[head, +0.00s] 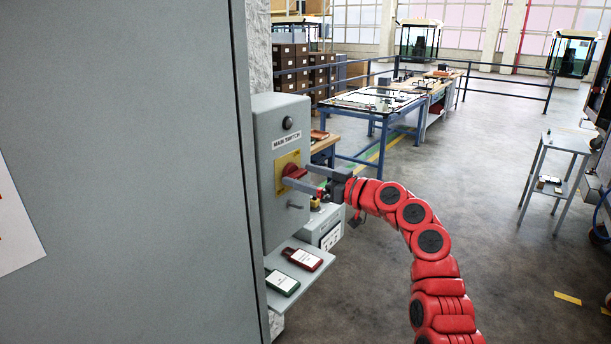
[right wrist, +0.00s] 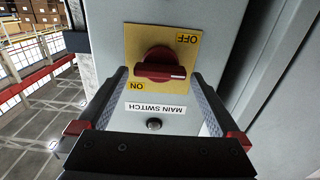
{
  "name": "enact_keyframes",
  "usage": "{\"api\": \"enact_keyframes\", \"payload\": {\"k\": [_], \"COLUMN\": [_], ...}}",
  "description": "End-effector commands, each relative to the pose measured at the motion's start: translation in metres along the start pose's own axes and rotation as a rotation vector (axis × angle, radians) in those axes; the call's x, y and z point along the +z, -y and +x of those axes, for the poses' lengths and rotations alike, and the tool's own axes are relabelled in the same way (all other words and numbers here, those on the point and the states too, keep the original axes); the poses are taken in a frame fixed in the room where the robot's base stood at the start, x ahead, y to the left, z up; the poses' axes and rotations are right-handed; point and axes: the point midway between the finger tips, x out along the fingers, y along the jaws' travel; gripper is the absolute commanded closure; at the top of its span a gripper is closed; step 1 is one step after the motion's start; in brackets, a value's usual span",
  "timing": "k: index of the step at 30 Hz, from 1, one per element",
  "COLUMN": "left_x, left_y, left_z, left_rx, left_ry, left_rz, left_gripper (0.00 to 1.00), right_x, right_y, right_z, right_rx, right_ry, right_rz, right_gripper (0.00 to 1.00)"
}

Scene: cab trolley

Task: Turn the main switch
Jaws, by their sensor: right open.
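The main switch is a red rotary knob (head: 293,171) on a yellow plate, on the front of a grey box (head: 279,210) labelled MAIN SWITCH. In the right wrist view, which shows it upside down, the knob (right wrist: 158,65) has its bar lying roughly across the picture. ON is at the plate's lower left and OFF at its upper right. My right gripper (head: 297,175) is open, its fingers pointing at the knob. In the wrist view the gripper's fingertips (right wrist: 160,74) lie on either side of the knob, with gaps showing. My left gripper is not in view.
A grey cabinet (head: 120,150) fills the left. Below the switch box, a small shelf (head: 282,255) holds a red tag (head: 302,260) and a green tag (head: 282,282). A blue workbench (head: 372,112) stands behind, and a grey trolley (head: 555,165) at right. The floor between is clear.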

Motion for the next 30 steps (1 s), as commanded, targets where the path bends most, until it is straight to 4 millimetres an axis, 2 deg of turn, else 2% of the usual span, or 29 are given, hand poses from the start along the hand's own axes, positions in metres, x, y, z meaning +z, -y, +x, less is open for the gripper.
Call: {"api": "enact_keyframes", "payload": {"k": [2, 3, 15, 23, 30], "left_x": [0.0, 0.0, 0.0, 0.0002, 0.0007], "left_y": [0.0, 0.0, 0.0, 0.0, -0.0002], "left_z": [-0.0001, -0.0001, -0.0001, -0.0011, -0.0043], "left_rx": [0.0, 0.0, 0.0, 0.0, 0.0], "left_ry": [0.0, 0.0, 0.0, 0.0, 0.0], "left_rz": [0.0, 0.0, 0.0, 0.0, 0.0], "left_gripper": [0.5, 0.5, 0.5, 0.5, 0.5], "right_x": [0.0002, 0.0003, 0.0005, 0.0008, 0.001], "right_y": [0.0, -0.0001, 0.0, -0.0002, -0.001], "right_z": [-0.0001, -0.0002, -0.0003, -0.0004, -0.0005], "right_rx": [0.0, 0.0, 0.0, 0.0, 0.0], "right_ry": [0.0, 0.0, 0.001, 0.001, 0.001], "right_rz": [0.0, 0.0, 0.001, 0.027, 0.146], "right_gripper": [0.0, 0.04, 0.74, 0.74, 0.74]}}
